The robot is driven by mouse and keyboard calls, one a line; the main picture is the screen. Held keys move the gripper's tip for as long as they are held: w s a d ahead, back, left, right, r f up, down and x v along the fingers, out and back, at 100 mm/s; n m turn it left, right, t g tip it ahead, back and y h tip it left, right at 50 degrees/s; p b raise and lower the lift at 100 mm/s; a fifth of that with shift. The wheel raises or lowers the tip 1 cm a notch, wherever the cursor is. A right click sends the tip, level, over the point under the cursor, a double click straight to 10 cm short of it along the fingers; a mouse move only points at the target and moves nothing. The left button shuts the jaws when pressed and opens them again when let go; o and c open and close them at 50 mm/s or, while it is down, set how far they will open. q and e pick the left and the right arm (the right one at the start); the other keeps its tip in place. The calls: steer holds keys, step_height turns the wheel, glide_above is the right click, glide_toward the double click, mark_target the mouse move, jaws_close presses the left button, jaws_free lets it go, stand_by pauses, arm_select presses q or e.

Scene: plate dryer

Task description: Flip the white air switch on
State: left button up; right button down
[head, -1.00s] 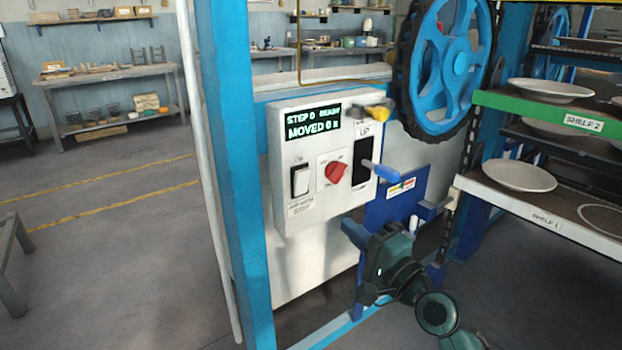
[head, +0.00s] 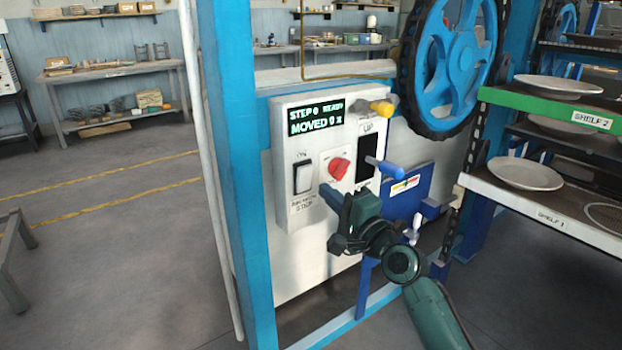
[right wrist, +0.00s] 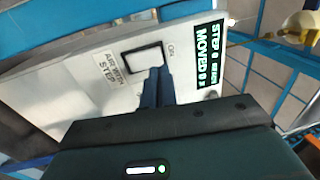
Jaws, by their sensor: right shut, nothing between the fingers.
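The white air switch (head: 302,177) is a white rocker in a black frame, at the lower left of the grey control panel (head: 296,222). In the right wrist view the switch (right wrist: 143,57) shows with the "ON" label beside it. My right gripper (head: 328,192) is shut and empty. Its fingertips are just right of and slightly below the switch in the head view. In the right wrist view the fingers (right wrist: 158,72) overlap the lower edge of the rocker; I cannot tell if they touch it. My left gripper is not in view.
A red rotary knob (head: 340,168) is right of the switch, close above my fingers. A blue lever (head: 383,166) and a yellow knob (head: 382,107) stick out farther right. A blue post (head: 236,170) stands left of the panel. Shelves with plates (head: 525,173) are at the right.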

mark_target(302, 170)
steer(key=x, duration=0.5)
steer(key=shift+w+a+b, duration=0.2)
steer(key=shift+w+b, duration=0.05)
steer(key=shift+b, duration=0.15)
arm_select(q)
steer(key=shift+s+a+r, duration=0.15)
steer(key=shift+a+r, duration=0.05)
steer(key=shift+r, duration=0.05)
arm_select(e)
steer(key=shift+w+a+r, duration=0.1)
steer(key=shift+w+a, duration=0.1)
steer(key=shift+w, duration=0.15)
